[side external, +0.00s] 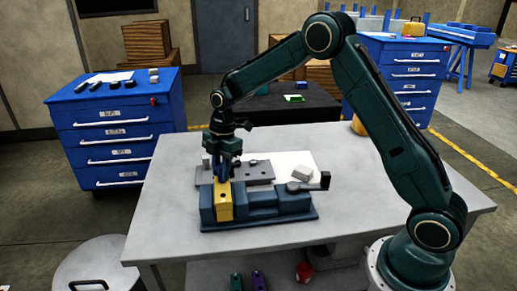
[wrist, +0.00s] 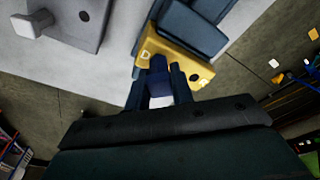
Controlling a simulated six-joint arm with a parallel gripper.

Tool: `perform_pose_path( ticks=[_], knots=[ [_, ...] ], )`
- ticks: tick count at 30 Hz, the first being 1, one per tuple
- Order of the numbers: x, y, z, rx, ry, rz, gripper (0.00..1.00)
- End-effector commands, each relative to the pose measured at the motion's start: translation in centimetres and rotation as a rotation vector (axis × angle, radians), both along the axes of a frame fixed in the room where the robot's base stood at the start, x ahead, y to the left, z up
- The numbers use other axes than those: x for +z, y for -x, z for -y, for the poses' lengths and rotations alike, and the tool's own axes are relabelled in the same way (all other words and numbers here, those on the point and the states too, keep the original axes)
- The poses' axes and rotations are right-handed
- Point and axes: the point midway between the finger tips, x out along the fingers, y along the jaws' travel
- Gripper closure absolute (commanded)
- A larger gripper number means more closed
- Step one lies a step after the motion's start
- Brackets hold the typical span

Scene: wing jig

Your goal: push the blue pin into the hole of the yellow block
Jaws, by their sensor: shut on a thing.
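The yellow block (side external: 224,204) stands at the left end of a blue-grey vise (side external: 268,207) on the table. In the wrist view the yellow block (wrist: 178,54) shows a letter mark and a dark round spot on its face. My gripper (side external: 222,176) points down just above the block's top in the side view. It is shut on the blue pin (wrist: 158,70), which shows dark blue between the fingers in the wrist view. The pin's lower end is at or very near the block. I cannot tell whether it is in the hole, which the fingers and pin hide.
A grey plate (side external: 259,174) with small parts lies behind the vise, on a white sheet. The table (side external: 166,216) is clear at left and front.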

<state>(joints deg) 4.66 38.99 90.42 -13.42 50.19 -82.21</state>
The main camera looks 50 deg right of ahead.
Motion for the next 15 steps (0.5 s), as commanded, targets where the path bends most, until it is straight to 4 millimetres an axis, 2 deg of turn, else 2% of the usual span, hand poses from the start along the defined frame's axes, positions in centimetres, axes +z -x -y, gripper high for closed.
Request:
perform_pose_path(
  ticks=[5,6,9,15],
  knots=[
    [0.00,0.00,0.00,0.000,0.000,0.000,1.00],
    [0.00,0.00,0.00,0.000,0.000,0.000,0.69],
    [0.01,0.01,0.00,0.000,0.000,0.000,0.51],
    [0.01,0.01,0.00,0.000,0.000,0.000,0.51]
  ],
)
